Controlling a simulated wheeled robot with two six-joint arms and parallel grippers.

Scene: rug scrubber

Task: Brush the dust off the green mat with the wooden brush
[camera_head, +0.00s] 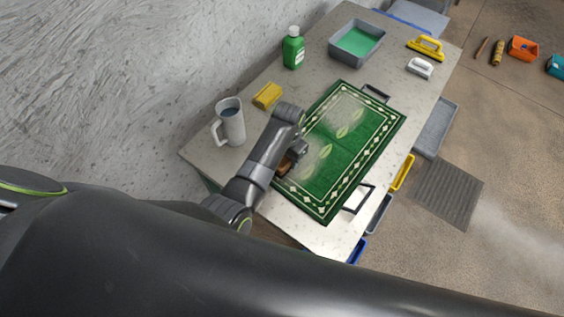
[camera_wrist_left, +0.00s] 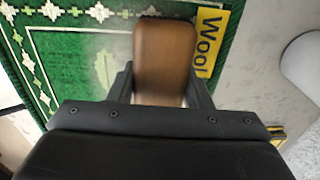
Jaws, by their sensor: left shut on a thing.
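The green mat (camera_head: 342,175) with a cream patterned border lies on the table. Pale dust patches (camera_head: 350,108) show on its middle and far part. My left gripper (camera_head: 298,150) is over the mat's left side, shut on the wooden brush (camera_head: 288,163). In the left wrist view the brush's brown wooden back (camera_wrist_left: 163,55) sits between the fingers of my left gripper (camera_wrist_left: 160,85). The bristles are hidden, so I cannot tell if they touch the mat. The mat's border also shows in the left wrist view (camera_wrist_left: 75,60). My right gripper is not in view.
On the table (camera_head: 205,160) stand a grey pitcher (camera_head: 230,122), a yellow sponge-like block (camera_head: 267,95), a green bottle (camera_head: 293,48) and a grey tub (camera_head: 358,43) with green liquid. A yellow-handled brush (camera_head: 426,47) and a white-handled one (camera_head: 420,68) lie at the far right.

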